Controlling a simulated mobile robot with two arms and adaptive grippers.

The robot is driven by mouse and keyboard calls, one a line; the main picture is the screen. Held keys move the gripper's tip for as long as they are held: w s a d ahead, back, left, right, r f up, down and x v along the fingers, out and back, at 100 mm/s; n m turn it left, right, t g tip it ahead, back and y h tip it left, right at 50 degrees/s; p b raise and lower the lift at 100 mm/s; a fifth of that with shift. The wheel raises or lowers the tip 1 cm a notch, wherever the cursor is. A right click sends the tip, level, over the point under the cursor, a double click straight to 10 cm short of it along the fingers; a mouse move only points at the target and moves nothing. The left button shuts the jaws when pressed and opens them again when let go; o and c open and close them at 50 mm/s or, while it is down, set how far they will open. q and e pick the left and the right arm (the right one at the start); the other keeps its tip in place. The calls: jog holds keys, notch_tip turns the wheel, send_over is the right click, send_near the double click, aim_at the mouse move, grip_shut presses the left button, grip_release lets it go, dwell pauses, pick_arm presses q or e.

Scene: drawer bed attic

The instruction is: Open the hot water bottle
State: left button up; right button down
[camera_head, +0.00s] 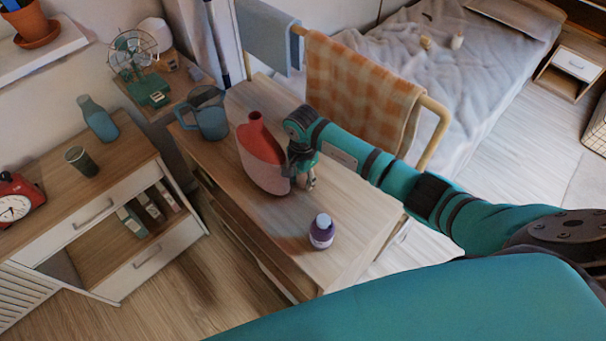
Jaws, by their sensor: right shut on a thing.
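The hot water bottle (261,155) is red with a pale lower edge and a narrow neck at the top. It stands on the wooden cabinet top (345,215). I cannot make out the state of its mouth at this size. My right gripper (298,176) is at the bottle's right side, below the neck, and is shut on its side edge. The arm hides part of that edge and most of the fingers. My left gripper is not in view.
A blue-grey jug (206,115) stands behind the bottle to the left. A rail with an orange checked towel (355,95) borders the cabinet. The bed (450,50) lies beyond.

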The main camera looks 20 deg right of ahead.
jog(key=shift+f, duration=0.2)
jog(key=shift+f, duration=0.1)
jog(key=c, duration=1.3)
grip_release()
jog(key=shift+f, duration=0.1)
jog(key=o, duration=0.5)
jog(key=shift+c, duration=0.2)
